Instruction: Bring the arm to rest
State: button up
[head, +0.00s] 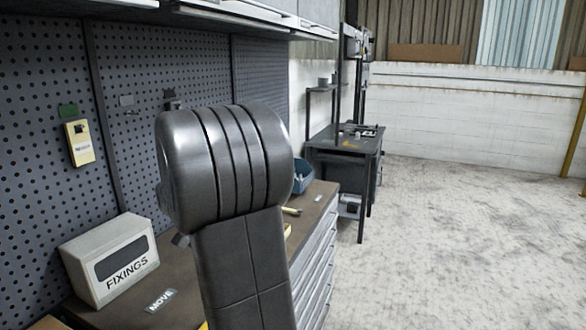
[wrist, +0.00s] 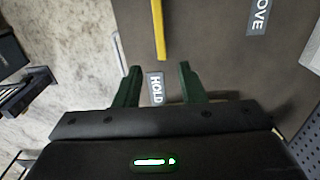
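My gripper (wrist: 158,86) shows in the wrist view with its two green fingers apart and nothing between them. It hangs over the brown bench top, with a HOLD label (wrist: 156,88) seen between the fingers. In the head view my arm fills the middle of the picture, bent at a large grey joint. The gripper itself is hidden there behind the arm.
A workbench (head: 110,311) runs along the pegboard, with a FIXINGS box (head: 113,258) and a MOVE label (head: 160,300). A blue bin (head: 303,176) stands farther back. A yellow strip (wrist: 159,30) lies on the bench. A dark table (head: 345,143) stands beyond; the floor at right is clear.

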notch_tip(320, 180, down, 11)
jog(key=shift+r, duration=0.2)
jog(key=shift+w+a+n, duration=0.2)
jog(key=shift+a+n, duration=0.45)
jog(key=shift+n, duration=0.25)
jog(key=shift+d, duration=0.15)
